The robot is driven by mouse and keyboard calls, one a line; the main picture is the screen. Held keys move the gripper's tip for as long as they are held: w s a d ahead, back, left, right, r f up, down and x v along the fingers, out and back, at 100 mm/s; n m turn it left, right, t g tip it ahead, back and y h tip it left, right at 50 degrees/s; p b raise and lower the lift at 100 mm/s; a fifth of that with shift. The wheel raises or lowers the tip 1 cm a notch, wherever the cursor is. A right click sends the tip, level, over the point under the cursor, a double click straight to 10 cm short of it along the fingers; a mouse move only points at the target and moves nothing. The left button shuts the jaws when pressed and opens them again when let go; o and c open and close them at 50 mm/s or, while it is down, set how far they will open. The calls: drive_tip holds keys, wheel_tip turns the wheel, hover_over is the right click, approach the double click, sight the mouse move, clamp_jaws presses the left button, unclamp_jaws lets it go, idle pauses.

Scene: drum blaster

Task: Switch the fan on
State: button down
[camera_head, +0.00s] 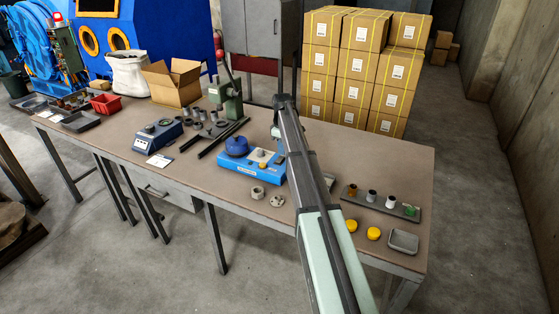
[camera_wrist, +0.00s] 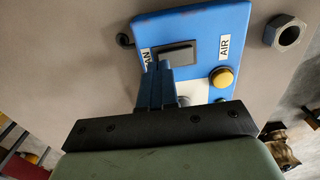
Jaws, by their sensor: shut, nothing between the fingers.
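The blue control box (camera_head: 254,174) stands on the workbench, partly behind my arm in the head view. In the wrist view the blue panel (camera_wrist: 205,20) carries a black rocker switch (camera_wrist: 180,52). A partly covered white label (camera_wrist: 146,60) is beside the switch; its letters look like part of "FAN". My gripper (camera_wrist: 160,67) is shut and empty, with its blue fingertips over the near left edge of the switch. I cannot tell whether they touch it, or which way the rocker is tipped. In the head view my arm hides the fingertips.
A yellow button (camera_wrist: 222,77) and an "AIR" label (camera_wrist: 224,46) are right of the switch. A metal nut (camera_wrist: 285,34) lies beside the box. A blue round part (camera_head: 236,145) and a green press (camera_head: 231,98) stand nearby. Yellow caps (camera_head: 373,233) lie at the right.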

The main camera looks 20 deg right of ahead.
drive_tip(key=shift+f, duration=0.8)
idle(0.9)
drive_tip(key=shift+r, duration=3.05)
